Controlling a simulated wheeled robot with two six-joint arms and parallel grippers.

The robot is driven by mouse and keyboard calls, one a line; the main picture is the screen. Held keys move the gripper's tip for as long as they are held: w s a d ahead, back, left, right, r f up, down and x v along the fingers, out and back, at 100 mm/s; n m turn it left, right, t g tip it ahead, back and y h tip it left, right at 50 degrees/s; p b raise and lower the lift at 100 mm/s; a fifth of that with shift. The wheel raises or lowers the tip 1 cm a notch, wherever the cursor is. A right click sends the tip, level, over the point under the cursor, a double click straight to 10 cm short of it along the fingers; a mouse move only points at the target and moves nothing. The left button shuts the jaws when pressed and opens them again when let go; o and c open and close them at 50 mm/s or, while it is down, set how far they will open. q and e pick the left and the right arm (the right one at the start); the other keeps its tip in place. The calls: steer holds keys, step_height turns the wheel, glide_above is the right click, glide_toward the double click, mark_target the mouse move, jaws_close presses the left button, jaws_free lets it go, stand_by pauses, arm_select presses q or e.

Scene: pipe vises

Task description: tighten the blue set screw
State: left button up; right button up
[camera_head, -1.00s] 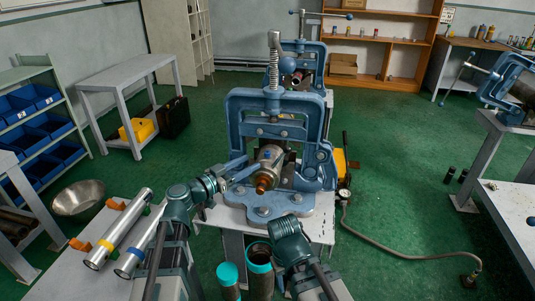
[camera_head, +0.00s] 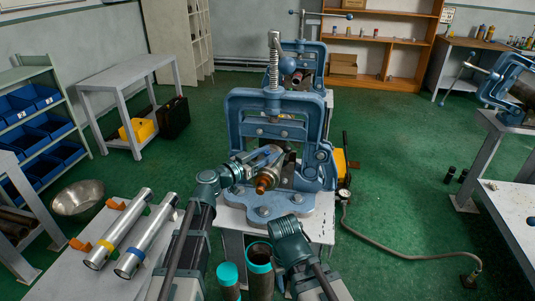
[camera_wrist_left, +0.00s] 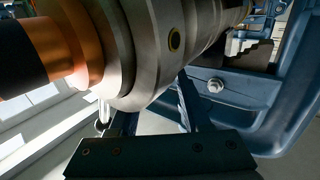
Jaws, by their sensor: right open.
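The blue vise (camera_head: 313,110) holds a silver fitting with a copper-coloured nose (camera_head: 265,184), facing me. The blue set screw cannot be made out now; my left gripper covers that part of the fitting in the head view. My left gripper (camera_head: 262,157) is at the fitting's left and upper side, fingers spread apart. In the left wrist view, the silver fitting (camera_wrist_left: 150,45) crosses in front of the fingers and hides their tips. A yellow-ringed screw (camera_wrist_left: 174,40) shows on its side. My right gripper (camera_head: 288,226) is low in front of the vise; its fingers are hardly visible.
Two silver pipes, one with a yellow band (camera_head: 118,230) and one with a blue band (camera_head: 147,238), lie on the left bench. Two teal-topped dark pipes (camera_head: 260,258) stand near my right arm. A hose (camera_head: 400,240) lies on the floor at right.

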arm_select(q)
jaws_close()
steer(key=shift+w, duration=0.1)
steer(key=m+g+h, duration=0.1)
steer(key=m+g, duration=0.1)
steer(key=g+h, duration=0.1)
steer(key=shift+w+a+m+h, duration=0.1)
steer(key=shift+w+m+h, duration=0.2)
steer(key=shift+m, duration=0.1)
steer(key=m+g, duration=0.1)
steer(key=g, duration=0.1)
steer(key=m+g+h, duration=0.1)
steer(key=g, duration=0.1)
steer(key=shift+m+g+h, duration=0.3)
steer(key=shift+m, duration=0.1)
steer(key=m+g, duration=0.2)
steer(key=g, duration=0.1)
steer(key=m+g, duration=0.2)
steer(key=g, duration=0.1)
steer(key=shift+h, duration=0.3)
steer(key=shift+s+m+g+y, duration=0.15)
steer(key=shift+m+g+y, duration=0.1)
steer(key=shift+m+g, duration=0.65)
steer(key=shift+s+m+g+y, duration=0.1)
steer(key=shift+m+g+y, duration=0.3)
steer(key=shift+g, duration=0.9)
steer(key=shift+o, duration=0.9)
jaws_free()
steer(key=shift+s, duration=0.1)
